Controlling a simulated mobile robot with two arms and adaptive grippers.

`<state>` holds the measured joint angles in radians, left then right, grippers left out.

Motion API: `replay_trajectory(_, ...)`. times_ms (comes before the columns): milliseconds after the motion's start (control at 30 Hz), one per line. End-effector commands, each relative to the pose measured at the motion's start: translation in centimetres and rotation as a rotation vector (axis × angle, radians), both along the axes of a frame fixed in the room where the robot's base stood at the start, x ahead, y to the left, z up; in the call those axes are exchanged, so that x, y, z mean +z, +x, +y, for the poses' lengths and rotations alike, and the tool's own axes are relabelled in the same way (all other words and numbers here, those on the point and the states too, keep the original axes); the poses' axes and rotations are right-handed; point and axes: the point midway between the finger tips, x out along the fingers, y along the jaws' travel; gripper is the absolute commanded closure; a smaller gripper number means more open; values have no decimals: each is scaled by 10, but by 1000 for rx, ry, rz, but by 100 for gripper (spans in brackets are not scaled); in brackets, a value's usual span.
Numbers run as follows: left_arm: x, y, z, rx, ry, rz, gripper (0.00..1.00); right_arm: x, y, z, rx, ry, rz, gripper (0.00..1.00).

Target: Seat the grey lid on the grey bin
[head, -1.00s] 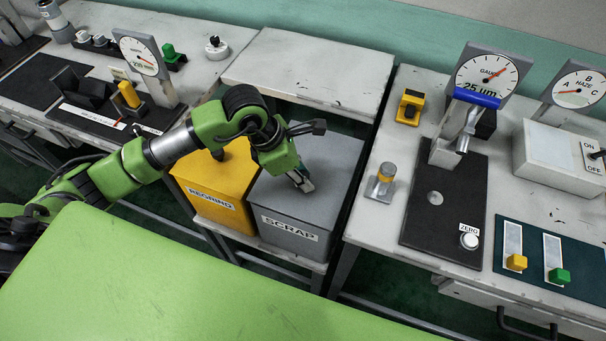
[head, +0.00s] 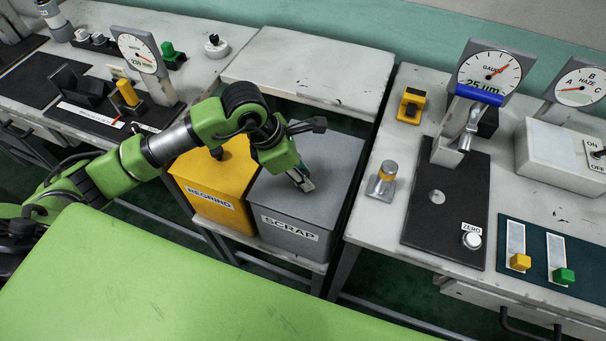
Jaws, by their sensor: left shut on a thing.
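The grey bin (head: 290,238) carries a SCRAP label and stands right of the yellow REGRIND bin. The grey lid (head: 335,170) lies over the top of the grey bin and looks about level. Whether its rim is fully down all around, I cannot tell. My left gripper (head: 304,183) points down at the middle of the lid and is shut on its handle, which the fingers mostly hide. My right gripper is not in view.
The yellow bin (head: 212,187) stands close against the grey bin's left side, under my left arm. A bare grey table (head: 310,68) is behind the bins. The right bench (head: 370,225) holds gauges and blocks, with a narrow gap beside the grey bin.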

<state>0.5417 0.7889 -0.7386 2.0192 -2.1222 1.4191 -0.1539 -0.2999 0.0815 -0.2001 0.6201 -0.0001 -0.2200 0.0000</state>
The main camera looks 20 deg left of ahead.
Motion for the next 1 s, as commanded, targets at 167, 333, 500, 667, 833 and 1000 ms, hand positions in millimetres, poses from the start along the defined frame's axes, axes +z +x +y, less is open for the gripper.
replay_trajectory(167, 1, 0, 0, -1, 0, -2, 100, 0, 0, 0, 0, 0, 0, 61)
replay_trajectory(333, 0, 0, 0, -1, 0, -2, 100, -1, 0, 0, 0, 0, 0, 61)
replay_trajectory(500, -2, 0, 0, -1, 0, -2, 100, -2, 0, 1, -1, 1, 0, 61)
replay_trajectory(667, -4, 0, 0, -1, 0, -2, 100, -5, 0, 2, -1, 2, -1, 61)
replay_trajectory(833, -5, 0, 0, -1, 0, -2, 100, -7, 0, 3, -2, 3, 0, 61)
replay_trajectory(1000, -7, 0, 0, -1, 0, -2, 100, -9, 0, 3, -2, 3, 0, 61)
